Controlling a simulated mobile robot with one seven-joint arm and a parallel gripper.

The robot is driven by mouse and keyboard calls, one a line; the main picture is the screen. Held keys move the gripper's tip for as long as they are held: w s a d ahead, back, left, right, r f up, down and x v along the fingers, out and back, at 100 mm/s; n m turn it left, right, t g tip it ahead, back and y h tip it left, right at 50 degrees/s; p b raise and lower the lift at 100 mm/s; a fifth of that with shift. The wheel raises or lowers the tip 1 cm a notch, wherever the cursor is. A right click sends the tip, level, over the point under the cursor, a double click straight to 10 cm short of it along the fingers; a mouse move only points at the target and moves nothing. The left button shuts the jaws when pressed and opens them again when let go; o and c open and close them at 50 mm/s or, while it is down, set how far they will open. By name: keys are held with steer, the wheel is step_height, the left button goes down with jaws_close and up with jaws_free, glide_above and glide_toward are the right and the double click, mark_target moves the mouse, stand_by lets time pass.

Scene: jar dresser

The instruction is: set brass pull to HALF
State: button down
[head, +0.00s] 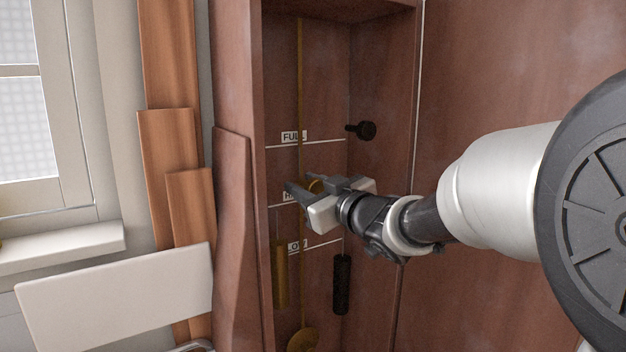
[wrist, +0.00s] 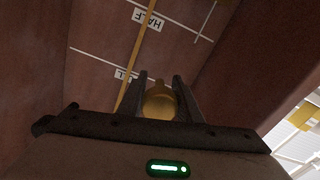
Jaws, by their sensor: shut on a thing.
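The brass pull (head: 315,186) is a small round gold knob by a thin upright brass rod (head: 300,80) in a tall red-brown recess. My gripper (head: 309,188) reaches in from the right and is shut on the pull. In the wrist view the pull (wrist: 160,102) sits between both fingers. In the head view it appears near the HALF label (head: 289,197), a little above that mark's line; my gripper partly covers the label. The FULL label (head: 293,136) is above and the LOW label (head: 297,246) below. The wrist view shows the HALF label (wrist: 148,19) upside down.
A black knob (head: 366,130) sticks out by the FULL mark. A brass cylinder (head: 280,275) and a black cylinder (head: 342,285) hang below my gripper. A brass disc (head: 303,341) is at the bottom. The recess walls are close on both sides.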

step_height(320, 180, down, 5)
steer(key=shift+r+b, duration=0.1)
steer(key=shift+b, duration=1)
steer(key=c, duration=1.3)
jaws_free()
steer(key=shift+s+d, duration=0.1)
steer(key=p+v, duration=0.1)
steer(key=v, duration=1.6)
steer(key=shift+s+d, duration=0.1)
